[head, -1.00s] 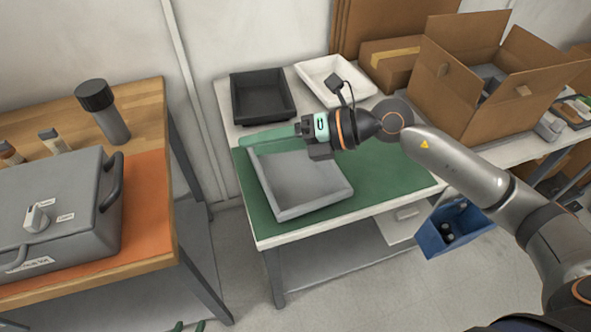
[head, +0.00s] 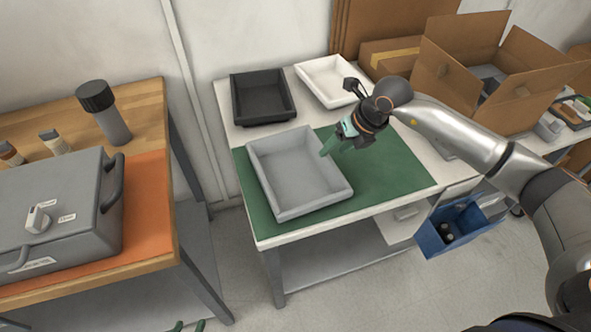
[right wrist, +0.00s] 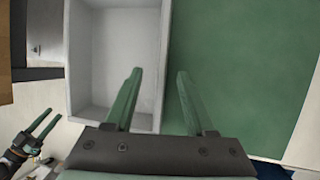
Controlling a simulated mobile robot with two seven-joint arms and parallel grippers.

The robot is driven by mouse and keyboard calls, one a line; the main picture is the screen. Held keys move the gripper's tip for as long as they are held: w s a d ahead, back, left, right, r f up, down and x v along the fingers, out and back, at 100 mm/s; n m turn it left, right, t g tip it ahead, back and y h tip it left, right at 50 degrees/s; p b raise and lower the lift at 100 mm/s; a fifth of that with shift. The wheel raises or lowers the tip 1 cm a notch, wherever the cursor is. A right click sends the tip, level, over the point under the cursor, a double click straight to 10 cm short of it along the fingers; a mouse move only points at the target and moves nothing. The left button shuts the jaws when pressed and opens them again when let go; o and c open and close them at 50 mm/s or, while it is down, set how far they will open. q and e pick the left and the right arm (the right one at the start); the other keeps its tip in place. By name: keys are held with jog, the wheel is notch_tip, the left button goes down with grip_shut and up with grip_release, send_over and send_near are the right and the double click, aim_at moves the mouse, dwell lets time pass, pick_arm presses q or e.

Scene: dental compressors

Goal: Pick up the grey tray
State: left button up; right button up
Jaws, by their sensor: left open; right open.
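The grey tray (head: 290,170) lies empty on a green mat (head: 385,178) on the white table; its right wall shows in the right wrist view (right wrist: 165,50). My right gripper (head: 325,150) is above the tray's right wall in the head view, tilted down. In the right wrist view this gripper (right wrist: 160,72) is open, one finger over the tray's inside and the other over the mat, with the wall between them. I cannot tell how far above the rim the fingertips are. My left gripper (right wrist: 55,112) shows open and empty at the lower left of the right wrist view.
A black tray (head: 262,98) and a white tray (head: 335,80) stand behind the grey tray. An open cardboard box (head: 480,85) is at the back right. A blue bin (head: 450,230) hangs at the table front. A wooden bench (head: 150,120) with a grey case (head: 60,210) is left.

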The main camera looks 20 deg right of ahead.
aim_at(329, 156)
jog(key=x, duration=0.5)
jog(key=shift+d+f, duration=0.15)
jog(key=shift+d, duration=0.05)
grip_shut()
jog(key=shift+w, duration=0.1)
dwell(1.1)
